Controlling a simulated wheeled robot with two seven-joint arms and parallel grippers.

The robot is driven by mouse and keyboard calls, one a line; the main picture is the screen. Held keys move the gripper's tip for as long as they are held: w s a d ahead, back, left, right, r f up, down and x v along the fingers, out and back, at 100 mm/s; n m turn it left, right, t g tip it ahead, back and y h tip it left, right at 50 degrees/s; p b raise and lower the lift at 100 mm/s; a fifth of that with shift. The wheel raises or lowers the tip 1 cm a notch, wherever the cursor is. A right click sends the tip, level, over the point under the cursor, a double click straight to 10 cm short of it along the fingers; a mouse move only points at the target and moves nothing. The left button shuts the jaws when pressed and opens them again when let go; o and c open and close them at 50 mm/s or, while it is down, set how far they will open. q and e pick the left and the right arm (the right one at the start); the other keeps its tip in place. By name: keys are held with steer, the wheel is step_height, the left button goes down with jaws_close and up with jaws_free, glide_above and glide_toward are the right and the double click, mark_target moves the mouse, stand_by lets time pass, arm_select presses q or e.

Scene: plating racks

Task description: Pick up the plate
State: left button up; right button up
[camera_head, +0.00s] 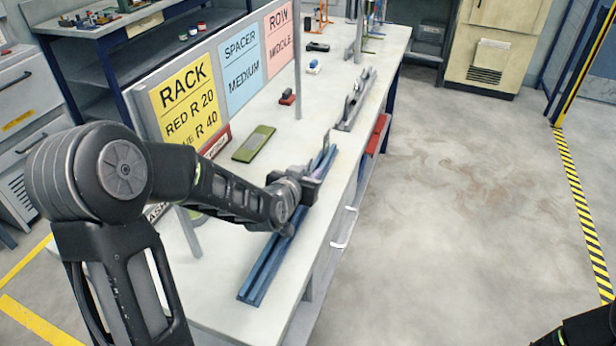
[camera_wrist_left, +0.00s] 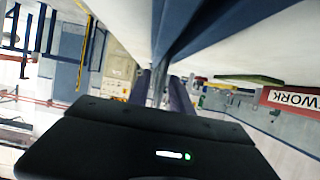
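My left gripper (camera_head: 318,172) is over the long blue rail (camera_head: 265,272) on the white bench, low and close to it. In the left wrist view its two dark fingers (camera_wrist_left: 162,95) stand a little apart, with a narrow grey strip between them. I cannot tell whether the fingers grip that strip. The blue rail (camera_wrist_left: 185,25) runs close in front of the wrist camera. No plate can be made out for certain; the gripper hides part of the rail. A flat green piece (camera_head: 254,143) lies on the bench left of the gripper.
A sign board (camera_head: 190,105) reading RACK, SPACER and MIDDLE stands along the bench's left side. A grey metal fixture (camera_head: 355,100) stands farther along the bench (camera_head: 225,290). A small red item (camera_head: 287,98) lies near a post. The floor at right is clear.

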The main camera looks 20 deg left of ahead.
arm_select(q)
jaws_close()
stand_by(1.2)
